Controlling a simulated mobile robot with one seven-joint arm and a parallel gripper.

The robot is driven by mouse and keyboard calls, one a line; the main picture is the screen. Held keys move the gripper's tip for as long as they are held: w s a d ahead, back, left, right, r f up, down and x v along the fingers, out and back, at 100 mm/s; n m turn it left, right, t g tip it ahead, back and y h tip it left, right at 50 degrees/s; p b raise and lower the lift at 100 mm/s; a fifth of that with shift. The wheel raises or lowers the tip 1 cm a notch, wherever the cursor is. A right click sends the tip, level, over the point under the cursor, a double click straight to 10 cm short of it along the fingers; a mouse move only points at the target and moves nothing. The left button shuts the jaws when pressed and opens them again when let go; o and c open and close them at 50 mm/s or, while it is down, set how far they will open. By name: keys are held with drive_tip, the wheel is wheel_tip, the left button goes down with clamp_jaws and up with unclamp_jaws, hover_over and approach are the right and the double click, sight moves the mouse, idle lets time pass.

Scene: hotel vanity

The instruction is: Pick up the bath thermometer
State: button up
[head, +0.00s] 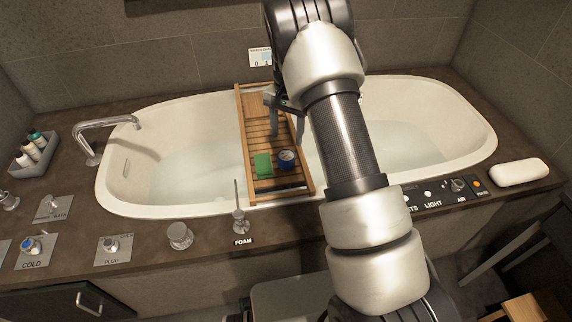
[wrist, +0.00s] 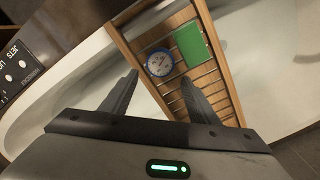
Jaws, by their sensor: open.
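The bath thermometer (head: 286,160) is a round blue-rimmed piece lying on the slats of the wooden bath caddy (head: 243,131). The wrist view shows its white dial face (wrist: 159,63), beyond my fingertips and roughly centred between them. A green block, like a sponge (head: 263,165), lies beside it, a small distance away; it also shows in the wrist view (wrist: 193,44). My gripper (head: 284,130) is open and empty above the caddy, farther back than the thermometer in the head view. In the wrist view both fingers (wrist: 159,77) point towards the caddy, apart from the thermometer.
The caddy spans a white bathtub (head: 170,205) with water in it. A faucet (head: 105,125), a tray of bottles (head: 33,153) and several knobs stand on the dark surround at left and front. A white bar or rolled towel (head: 518,172) lies at the right.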

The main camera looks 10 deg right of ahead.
sight(286, 154)
wheel_tip(286, 154, down, 6)
drive_tip(key=shift+r+b, duration=0.2)
drive_tip(key=shift+b, duration=0.35)
drive_tip(key=shift+s+a+f+b, duration=0.1)
drive_tip(key=shift+f+b, duration=0.35)
drive_tip(key=shift+f, duration=0.9)
drive_tip(key=shift+s+a+f+b, duration=0.1)
drive_tip(key=shift+f+b, duration=0.35)
drive_tip(key=shift+f, duration=0.9)
drive_tip(key=c, duration=0.8)
drive_tip(key=shift+r, duration=0.1)
drive_tip(key=shift+c, duration=0.2)
